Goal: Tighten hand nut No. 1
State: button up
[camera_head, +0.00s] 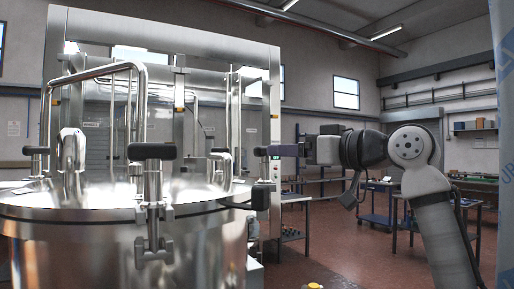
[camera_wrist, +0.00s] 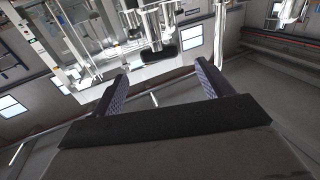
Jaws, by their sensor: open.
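A steel tank (camera_head: 130,250) with a shiny lid fills the left of the head view. A hand nut with a black T-handle (camera_head: 152,151) stands upright on a bolt at the tank's front rim. Other black handles show at the left (camera_head: 36,150) and behind on the right (camera_head: 220,150). I see no number on any of them. My gripper (camera_head: 277,150) is to the right of the front hand nut, pointing left, apart from it. In the wrist view my gripper (camera_wrist: 160,86) is open and empty, with a black handle (camera_wrist: 155,57) ahead between its fingers, not touched.
Curved steel pipes (camera_head: 140,75) rise above the lid, and a tall steel frame (camera_head: 170,38) stands behind. A black part (camera_head: 260,197) sticks out at the tank's right rim, below my gripper.

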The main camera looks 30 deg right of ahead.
aim_at(260, 149)
jog(key=p+x, duration=0.3)
jog(key=x, duration=0.6)
jog(key=shift+w+a+r, duration=0.1)
jog(key=shift+w, duration=0.2)
jog(key=shift+w+a, duration=0.1)
jog(key=shift+w, duration=0.35)
jog(key=c, duration=1)
